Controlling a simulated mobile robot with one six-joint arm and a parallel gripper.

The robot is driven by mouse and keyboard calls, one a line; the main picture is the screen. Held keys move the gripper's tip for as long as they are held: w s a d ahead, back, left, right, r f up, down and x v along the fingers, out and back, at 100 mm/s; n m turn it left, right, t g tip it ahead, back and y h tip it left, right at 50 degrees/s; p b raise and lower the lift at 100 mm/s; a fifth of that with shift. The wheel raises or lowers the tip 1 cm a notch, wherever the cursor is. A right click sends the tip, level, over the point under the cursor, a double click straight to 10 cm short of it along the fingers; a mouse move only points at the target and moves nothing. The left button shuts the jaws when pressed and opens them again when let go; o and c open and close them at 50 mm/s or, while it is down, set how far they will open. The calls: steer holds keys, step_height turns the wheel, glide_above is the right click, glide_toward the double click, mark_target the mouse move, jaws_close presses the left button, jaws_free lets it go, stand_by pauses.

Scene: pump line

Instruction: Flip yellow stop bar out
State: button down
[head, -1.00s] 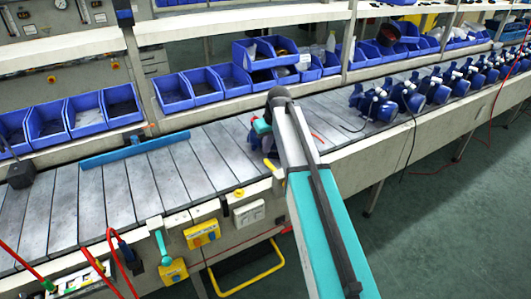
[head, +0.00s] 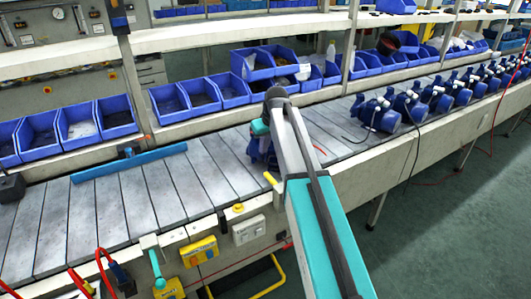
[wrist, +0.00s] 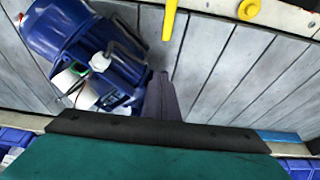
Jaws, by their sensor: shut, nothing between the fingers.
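The yellow stop bar (head: 270,180) shows as a short bar at the near edge of the conveyor, just left of my arm in the head view. In the wrist view the yellow stop bar (wrist: 170,18) runs in from the top edge, its end over the grey slats. My gripper (wrist: 160,82) is shut and empty. Its dark fingers point up the picture toward the bar's end, with a visible gap between them. A blue pump (wrist: 85,50) lies left of the fingers, very close; I cannot tell whether they touch. In the head view my arm hides the fingertips.
A yellow knob (wrist: 249,9) sits on the conveyor rim right of the bar. A blue rail (head: 130,162) lies across the slats at left. Several blue pumps (head: 378,112) line the belt at right. Blue bins (head: 170,102) stand behind. Slats right of my fingers are clear.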

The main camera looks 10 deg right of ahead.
mark_target(273, 179)
steer(key=p+x, duration=0.1)
steer(key=x, duration=0.8)
steer(key=shift+p, duration=0.3)
steer(key=shift+s+f, duration=0.1)
steer(key=shift+f, duration=0.1)
steer(key=shift+s+d+p, duration=0.3)
steer(key=shift+s+p, duration=0.05)
steer(key=shift+s, duration=0.5)
steer(key=shift+s+d+p, duration=0.3)
steer(key=shift+s, duration=0.6)
steer(key=shift+s, duration=0.15)
steer(key=shift+s+d, duration=0.4)
steer(key=shift+s, duration=0.7)
steer(key=shift+s+d, duration=0.4)
steer(key=shift+s, duration=0.65)
steer(key=shift+s+d, duration=0.35)
steer(key=shift+s, duration=0.75)
steer(key=shift+w, duration=0.1)
